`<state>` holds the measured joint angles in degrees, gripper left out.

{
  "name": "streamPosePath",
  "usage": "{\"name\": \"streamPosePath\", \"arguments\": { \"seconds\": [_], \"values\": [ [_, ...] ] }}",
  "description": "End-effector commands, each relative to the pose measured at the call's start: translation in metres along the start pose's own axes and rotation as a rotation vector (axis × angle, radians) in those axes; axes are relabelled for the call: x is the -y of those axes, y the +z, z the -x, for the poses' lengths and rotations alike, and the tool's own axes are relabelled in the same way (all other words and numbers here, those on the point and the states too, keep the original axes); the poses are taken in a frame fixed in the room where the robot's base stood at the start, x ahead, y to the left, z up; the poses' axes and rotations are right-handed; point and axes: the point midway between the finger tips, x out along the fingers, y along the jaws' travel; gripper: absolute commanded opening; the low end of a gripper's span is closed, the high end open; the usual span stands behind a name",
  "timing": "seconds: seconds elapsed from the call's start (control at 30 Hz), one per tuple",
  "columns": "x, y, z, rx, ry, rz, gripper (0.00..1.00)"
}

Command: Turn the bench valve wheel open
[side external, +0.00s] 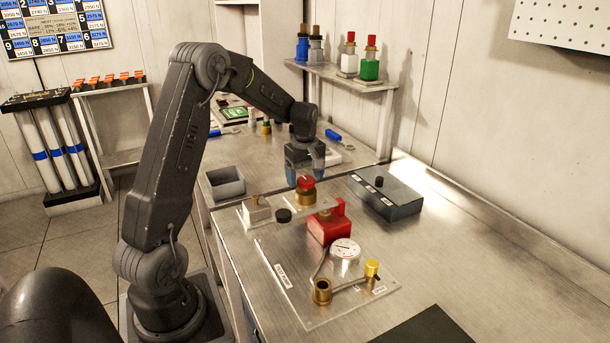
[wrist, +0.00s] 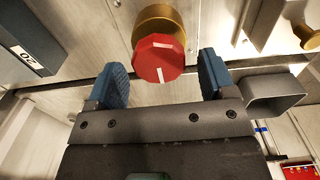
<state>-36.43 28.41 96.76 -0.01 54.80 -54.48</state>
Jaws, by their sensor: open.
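The bench valve wheel (side external: 306,182) is a red knob on a brass body (side external: 305,198) on the bench. My gripper (side external: 305,176) points down over the wheel. Its blue fingers are open, one on each side of the wheel, as the wrist view also shows for my gripper (wrist: 165,68). There is a visible gap between each finger and the wheel. Whether the fingertips reach down level with it is hard to tell.
A red block (side external: 330,230), a gauge (side external: 345,250) and brass fittings (side external: 322,291) stand close in front. A dark box with a black knob (side external: 387,194) is at right, a grey open bin (side external: 225,185) at left.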

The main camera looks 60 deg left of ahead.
Motion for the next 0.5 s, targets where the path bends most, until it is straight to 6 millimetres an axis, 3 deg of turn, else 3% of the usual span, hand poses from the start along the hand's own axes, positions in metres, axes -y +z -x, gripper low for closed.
{"name": "streamPosePath", "arguments": {
  "seconds": [0.23, 0.5],
  "values": [
    [-0.001, -0.001, 0.018, -0.003, 0.004, -0.001, 0.77],
    [-0.001, -0.001, 0.077, -0.003, 0.004, 0.0, 0.77]
  ]
}}
